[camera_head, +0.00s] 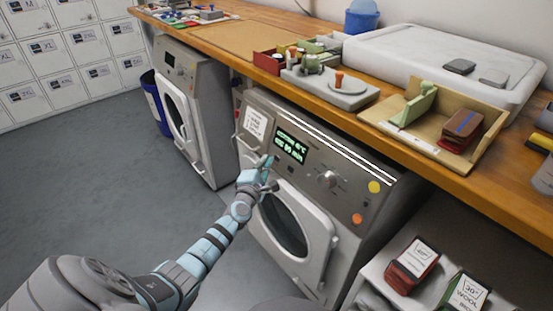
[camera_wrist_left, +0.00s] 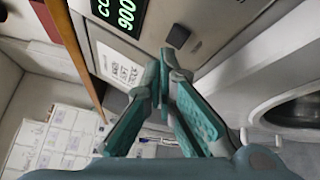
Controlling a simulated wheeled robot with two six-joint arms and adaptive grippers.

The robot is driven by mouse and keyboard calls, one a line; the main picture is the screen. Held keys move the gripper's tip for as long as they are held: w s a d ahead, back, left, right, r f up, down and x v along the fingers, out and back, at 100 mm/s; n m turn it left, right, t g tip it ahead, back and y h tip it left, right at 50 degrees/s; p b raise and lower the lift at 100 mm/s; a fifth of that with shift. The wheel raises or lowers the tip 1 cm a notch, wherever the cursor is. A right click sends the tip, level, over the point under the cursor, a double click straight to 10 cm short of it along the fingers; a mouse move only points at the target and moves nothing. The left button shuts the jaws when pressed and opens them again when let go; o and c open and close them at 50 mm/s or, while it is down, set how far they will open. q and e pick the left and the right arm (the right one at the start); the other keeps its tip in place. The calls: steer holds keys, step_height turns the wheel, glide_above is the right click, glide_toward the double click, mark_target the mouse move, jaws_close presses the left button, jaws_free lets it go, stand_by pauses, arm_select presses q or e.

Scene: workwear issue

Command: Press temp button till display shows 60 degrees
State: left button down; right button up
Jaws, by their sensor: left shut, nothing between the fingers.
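The near washing machine (camera_head: 330,160) has a dark display (camera_head: 291,146) with green text on its front panel. The upper line ends in °C, but I cannot read its number surely. Part of the display (camera_wrist_left: 120,12) also shows in the left wrist view. My left gripper (camera_head: 268,160) is shut and empty, just in front of the panel at the display's lower left. In the left wrist view its fingertips (camera_wrist_left: 167,55) are together, close to a dark square button (camera_wrist_left: 178,37). I cannot tell whether they touch it. The button's label is not legible. My right gripper is not in view.
A round knob (camera_head: 327,179), a yellow disc (camera_head: 375,187) and an orange disc (camera_head: 357,218) sit right on the panel. A white notice (camera_head: 255,124) is at its left. The wooden counter (camera_head: 225,42) overhangs the machines. The door (camera_head: 290,226) is below.

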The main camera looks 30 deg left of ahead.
arm_select(q)
steer(key=shift+w, duration=0.1)
stand_by(0.3)
steer(key=shift+w+d+f, duration=0.1)
steer(key=shift+w+f, duration=0.05)
steer(key=shift+w, duration=0.15)
steer(key=shift+w+d+b, duration=0.1)
steer(key=shift+w+b, duration=0.2)
steer(key=shift+b, duration=0.2)
stand_by(0.4)
steer(key=shift+s, duration=0.15)
steer(key=shift+s+a+p, duration=0.2)
steer(key=shift+s+p, duration=0.35)
steer(key=shift+r, duration=0.2)
steer(key=s+p, duration=0.1)
steer(key=s+a+r+p, duration=0.1)
steer(key=s, duration=0.2)
steer(key=shift+s+a+r+p, duration=0.2)
steer(key=shift+s+p, duration=0.1)
steer(key=shift+p, duration=0.1)
